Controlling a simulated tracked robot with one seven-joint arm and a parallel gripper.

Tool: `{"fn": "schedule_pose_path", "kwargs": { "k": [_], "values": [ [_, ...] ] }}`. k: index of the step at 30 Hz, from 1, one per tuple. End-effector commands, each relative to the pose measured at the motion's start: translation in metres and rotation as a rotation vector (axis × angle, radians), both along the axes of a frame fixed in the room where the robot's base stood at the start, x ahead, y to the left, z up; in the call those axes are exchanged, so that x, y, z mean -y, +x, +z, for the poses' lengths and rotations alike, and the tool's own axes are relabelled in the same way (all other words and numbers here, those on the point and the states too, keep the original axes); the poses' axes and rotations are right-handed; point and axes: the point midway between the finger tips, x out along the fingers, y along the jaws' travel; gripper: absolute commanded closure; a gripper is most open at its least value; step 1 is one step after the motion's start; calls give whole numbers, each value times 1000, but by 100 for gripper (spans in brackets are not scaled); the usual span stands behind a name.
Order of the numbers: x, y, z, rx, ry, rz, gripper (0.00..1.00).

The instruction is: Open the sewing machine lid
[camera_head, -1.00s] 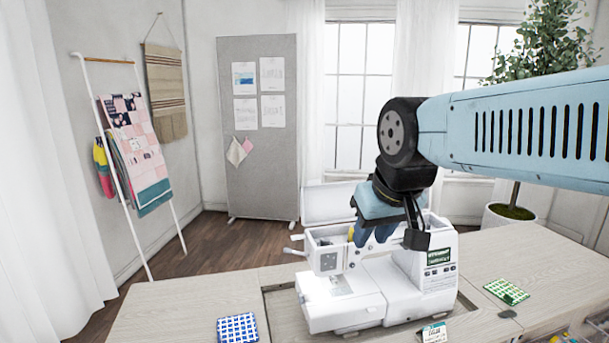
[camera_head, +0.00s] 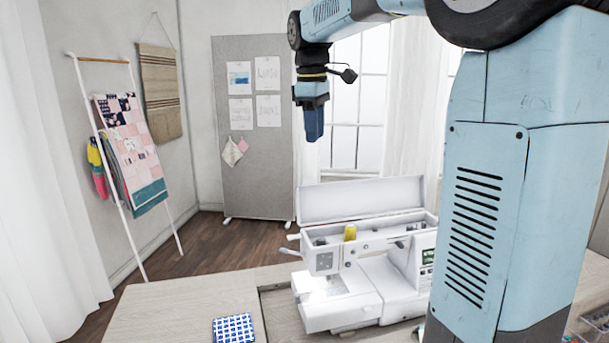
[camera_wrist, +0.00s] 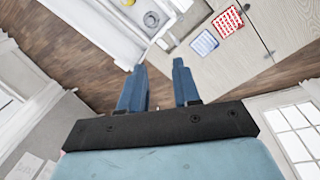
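The white sewing machine (camera_head: 350,290) stands in the cabinet top. Its lid (camera_head: 360,200) is open, raised upright along the machine's back edge. The top compartment is exposed, with a yellow thread spool (camera_head: 350,232) inside. My gripper (camera_head: 314,138) hangs pointing down, high above and left of the lid, clear of it. In the wrist view my gripper (camera_wrist: 158,78) shows two blue fingers apart with nothing between them. Part of the white machine (camera_wrist: 105,28) shows at the upper left there. My arm hides the machine's right end in the head view.
A blue checked fabric piece (camera_head: 234,328) lies on the table (camera_head: 170,310) left of the machine. A red patterned piece (camera_wrist: 227,22) also shows in the wrist view. A grey board (camera_head: 250,180) and a quilt ladder (camera_head: 105,160) stand behind. The air around my gripper is free.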

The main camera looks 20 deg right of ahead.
Motion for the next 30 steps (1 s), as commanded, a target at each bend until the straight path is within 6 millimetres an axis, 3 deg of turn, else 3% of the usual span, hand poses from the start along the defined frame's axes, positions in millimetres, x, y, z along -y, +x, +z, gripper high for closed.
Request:
{"fn": "schedule_pose_path", "kwargs": {
  "k": [1,9,18,24,30],
  "values": [
    [0,16,1,-25,0,39,68],
    [4,87,2,-151,15,273,68],
    [18,154,-13,-272,78,513,68],
    [27,178,-22,-315,116,612,68],
    [30,184,-27,-329,130,644,68]
  ]
}}
